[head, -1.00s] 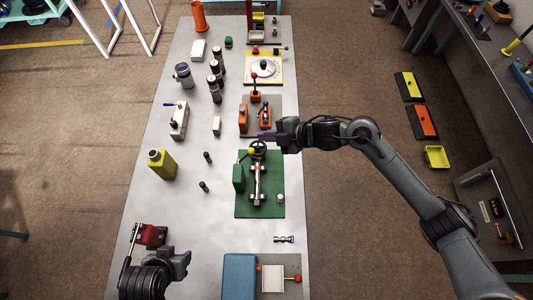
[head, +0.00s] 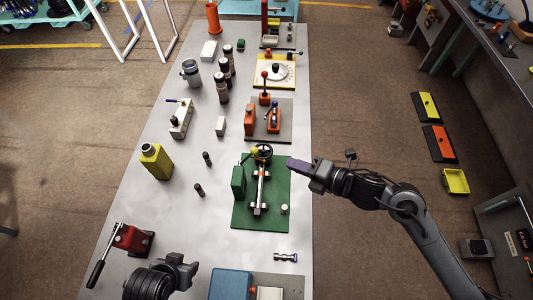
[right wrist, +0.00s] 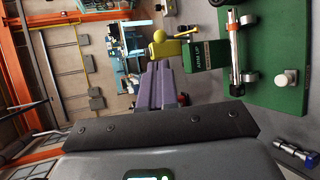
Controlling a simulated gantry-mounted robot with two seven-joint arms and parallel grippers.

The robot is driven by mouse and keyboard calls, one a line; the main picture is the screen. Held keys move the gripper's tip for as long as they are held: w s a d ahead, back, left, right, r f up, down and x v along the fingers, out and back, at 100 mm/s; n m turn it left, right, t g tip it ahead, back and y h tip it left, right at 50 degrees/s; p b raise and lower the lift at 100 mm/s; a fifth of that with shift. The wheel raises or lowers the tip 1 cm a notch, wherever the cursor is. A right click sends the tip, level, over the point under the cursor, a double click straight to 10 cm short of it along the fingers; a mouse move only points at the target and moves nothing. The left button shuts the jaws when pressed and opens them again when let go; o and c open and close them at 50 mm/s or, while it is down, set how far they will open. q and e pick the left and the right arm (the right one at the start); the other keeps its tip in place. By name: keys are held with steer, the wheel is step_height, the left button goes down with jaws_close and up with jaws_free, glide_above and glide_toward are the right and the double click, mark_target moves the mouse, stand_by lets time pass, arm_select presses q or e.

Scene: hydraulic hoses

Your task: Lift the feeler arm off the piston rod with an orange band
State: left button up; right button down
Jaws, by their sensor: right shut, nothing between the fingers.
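A green board (head: 275,217) on the table carries a silver piston rod (head: 261,187) with a handwheel (head: 262,152) at its far end. The rod also shows in the right wrist view (right wrist: 234,52), with an orange band near its upper end. A green block (head: 238,182) with a white "ARM UP" label stands beside the rod. My right gripper (head: 293,165), with purple fingers, is shut and empty, right of the rod. My left gripper (head: 186,270) is at the near left.
A yellow bottle (head: 155,162), two small black cylinders and a red lever device (head: 133,238) stand left of the board. An orange lever unit (head: 272,120) is beyond it. A blue box (head: 231,285) is near the front.

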steer(key=p, duration=0.1)
glide_toward(257, 151)
steer(key=x, duration=0.5)
steer(key=shift+f, duration=0.1)
arm_select(q)
steer(key=shift+r, duration=0.7)
arm_select(e)
steer(key=shift+x, duration=0.85)
steer(key=shift+d+f, duration=0.1)
